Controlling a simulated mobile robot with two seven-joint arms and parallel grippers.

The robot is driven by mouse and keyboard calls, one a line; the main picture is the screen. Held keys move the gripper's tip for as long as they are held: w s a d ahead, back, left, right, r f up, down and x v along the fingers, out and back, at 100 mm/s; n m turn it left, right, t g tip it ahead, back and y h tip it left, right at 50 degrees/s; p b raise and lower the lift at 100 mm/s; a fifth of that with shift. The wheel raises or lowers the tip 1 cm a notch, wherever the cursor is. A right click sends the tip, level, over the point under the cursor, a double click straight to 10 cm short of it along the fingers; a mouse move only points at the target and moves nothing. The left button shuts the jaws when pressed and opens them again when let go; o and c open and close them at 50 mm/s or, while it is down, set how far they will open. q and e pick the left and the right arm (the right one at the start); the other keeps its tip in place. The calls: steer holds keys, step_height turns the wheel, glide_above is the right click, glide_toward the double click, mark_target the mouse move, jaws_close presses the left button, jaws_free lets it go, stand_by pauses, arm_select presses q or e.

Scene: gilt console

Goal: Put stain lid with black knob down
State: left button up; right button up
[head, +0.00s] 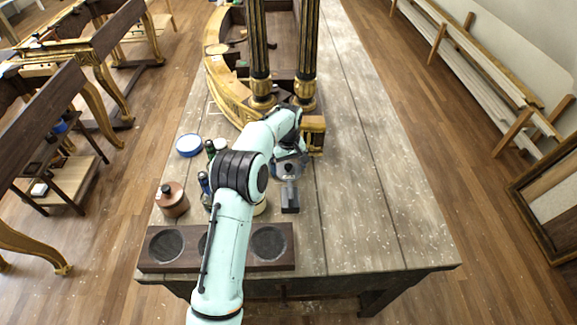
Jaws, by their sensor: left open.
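A brown jar (173,203) stands near the left edge of the table. On its top is a lid with a black knob (167,188). My left arm reaches up the table from the bottom, and my left gripper (290,203) is over the middle of the table, well to the right of the jar. The gripper is open, and I see nothing held in it. A dark wooden rack (286,262) with round recesses lies along the front edge of the table, partly hidden by my arm. My right gripper is out of view.
A blue-rimmed white round container (189,145) and small bottles (211,149) stand left of my arm. A pale round item (260,208) is mostly hidden behind it. The gilt console (229,92) with fluted columns fills the back. The table's right side (370,200) is clear.

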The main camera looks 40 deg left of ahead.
mark_target(288, 166)
arm_select(q)
step_height(288, 166, up, 12)
steer(key=p, duration=0.1)
steer(key=shift+p, duration=0.35)
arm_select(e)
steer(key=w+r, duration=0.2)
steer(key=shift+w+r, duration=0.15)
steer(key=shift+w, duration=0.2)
arm_select(q)
steer(key=shift+f, duration=0.15)
